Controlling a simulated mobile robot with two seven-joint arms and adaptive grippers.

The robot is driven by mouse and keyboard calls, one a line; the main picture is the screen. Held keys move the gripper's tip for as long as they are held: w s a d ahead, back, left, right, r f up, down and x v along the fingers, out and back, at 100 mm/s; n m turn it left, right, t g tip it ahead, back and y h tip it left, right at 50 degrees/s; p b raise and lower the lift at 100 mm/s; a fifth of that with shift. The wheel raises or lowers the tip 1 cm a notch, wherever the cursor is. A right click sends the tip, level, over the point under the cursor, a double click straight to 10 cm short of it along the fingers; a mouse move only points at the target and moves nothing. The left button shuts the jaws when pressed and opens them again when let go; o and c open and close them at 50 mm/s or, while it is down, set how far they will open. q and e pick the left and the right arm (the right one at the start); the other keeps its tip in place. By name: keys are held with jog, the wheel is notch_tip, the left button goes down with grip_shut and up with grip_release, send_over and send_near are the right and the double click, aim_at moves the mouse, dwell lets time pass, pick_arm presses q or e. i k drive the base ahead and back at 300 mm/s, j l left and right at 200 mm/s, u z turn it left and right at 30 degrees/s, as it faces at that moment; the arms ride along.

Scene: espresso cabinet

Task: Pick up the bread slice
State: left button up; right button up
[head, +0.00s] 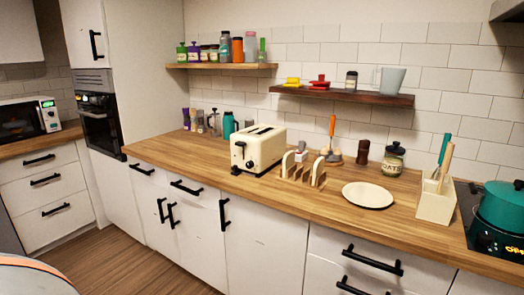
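I cannot make out a bread slice clearly. A cream toaster (258,149) stands on the wooden counter, with dark slots in its top. I cannot see bread standing out of the slots. Just right of it is a small tan rack (318,172) with upright pieces; I cannot tell whether any of these is bread. A round cream plate (367,195) lies further right and looks empty. Neither of my grippers is in the head view.
The wooden counter (175,152) is clear at its front left. A cream utensil holder (436,203) and a teal pot (502,208) on the hob stand at the right. An oats jar (393,160) is behind the plate. Shelves (345,94) hang above.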

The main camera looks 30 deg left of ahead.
aim_at(289, 158)
jog(key=i+j, duration=0.1)
jog(key=j, duration=0.4)
jog(key=i+j, duration=0.1)
jog(key=j, duration=0.4)
jog(key=i+j, duration=0.1)
jog(key=j, duration=0.35)
